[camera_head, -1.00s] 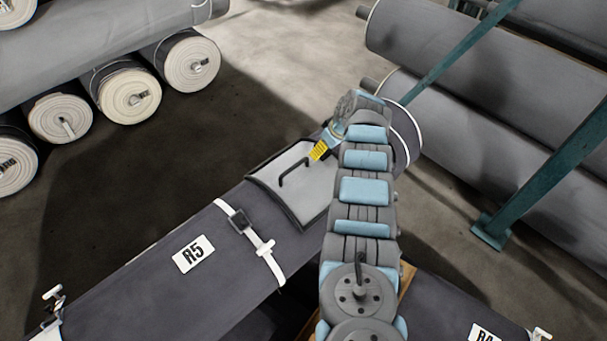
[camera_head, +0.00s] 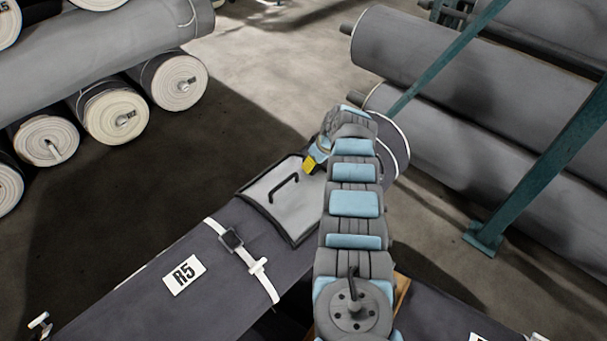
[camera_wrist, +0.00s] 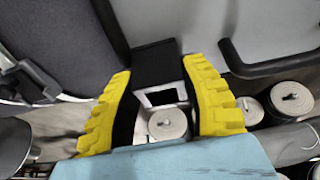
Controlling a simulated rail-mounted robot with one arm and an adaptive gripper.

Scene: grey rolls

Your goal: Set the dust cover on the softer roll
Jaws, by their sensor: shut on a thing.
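The dust cover (camera_head: 268,207) is a light grey sheet with a dark edge and black handle. It lies over the top of the dark roll marked R5 (camera_head: 150,305). The cover and handle also show at the right of the wrist view (camera_wrist: 265,25). My gripper (camera_wrist: 162,88) has yellow fingers shut on a black block with a white frame (camera_wrist: 155,62); I cannot tell whether this is a strap buckle. In the head view my gripper (camera_head: 310,162) is at the cover's far edge, partly hidden by my arm. The frames do not show which roll is softer.
A white strap with a dark buckle (camera_head: 232,240) circles R5 beside the cover. Another dark roll (camera_head: 440,315) lies at the lower right, its label cut off. Stacked rolls (camera_head: 115,112) stand at the left. A teal rack post (camera_head: 540,170) and large grey rolls stand at the right.

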